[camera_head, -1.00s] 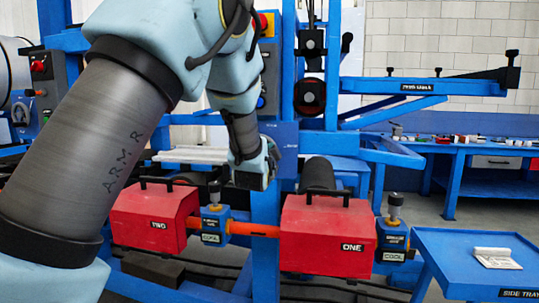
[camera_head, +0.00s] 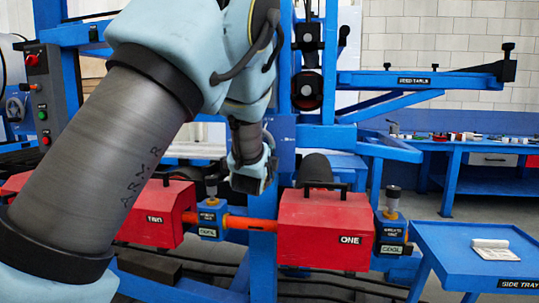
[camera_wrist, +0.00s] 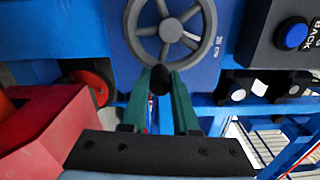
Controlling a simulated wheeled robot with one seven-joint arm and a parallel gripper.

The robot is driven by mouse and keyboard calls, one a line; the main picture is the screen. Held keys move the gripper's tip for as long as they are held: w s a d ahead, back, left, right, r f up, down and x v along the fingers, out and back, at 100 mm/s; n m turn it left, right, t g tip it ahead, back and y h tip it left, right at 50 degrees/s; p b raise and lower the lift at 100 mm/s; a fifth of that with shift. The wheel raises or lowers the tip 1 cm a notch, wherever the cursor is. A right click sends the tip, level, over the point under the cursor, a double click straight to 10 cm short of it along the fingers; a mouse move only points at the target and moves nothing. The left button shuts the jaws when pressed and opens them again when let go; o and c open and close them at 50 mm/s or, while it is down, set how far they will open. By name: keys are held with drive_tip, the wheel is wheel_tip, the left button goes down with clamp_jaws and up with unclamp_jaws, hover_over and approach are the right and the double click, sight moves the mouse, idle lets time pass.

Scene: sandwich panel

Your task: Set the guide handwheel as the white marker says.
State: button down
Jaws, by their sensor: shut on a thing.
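The guide handwheel (camera_wrist: 172,50) is a grey spoked wheel on a blue plate in the upper middle of the wrist view. My gripper (camera_wrist: 162,92) has its two teal fingers closed on a dark knob (camera_wrist: 160,78) at the wheel's lower rim. Small lettering (camera_wrist: 218,44) stands on the plate to the right of the wheel, too small to read surely. I cannot make out a white marker.
Red boxes labelled ONE (camera_head: 325,225) and TWO (camera_head: 165,205) sit below my gripper, joined by an orange bar (camera_head: 250,224). A blue side tray (camera_head: 450,250) is at the lower right. A blue button (camera_wrist: 293,35) on a dark box is right of the wheel.

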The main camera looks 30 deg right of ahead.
drive_tip(key=shift+f, duration=0.1)
drive_tip(key=c, duration=0.7)
unclamp_jaws()
drive_tip(key=b+v, duration=0.1)
drive_tip(key=v, duration=0.9)
drive_tip(key=shift+s+a+b, duration=0.3)
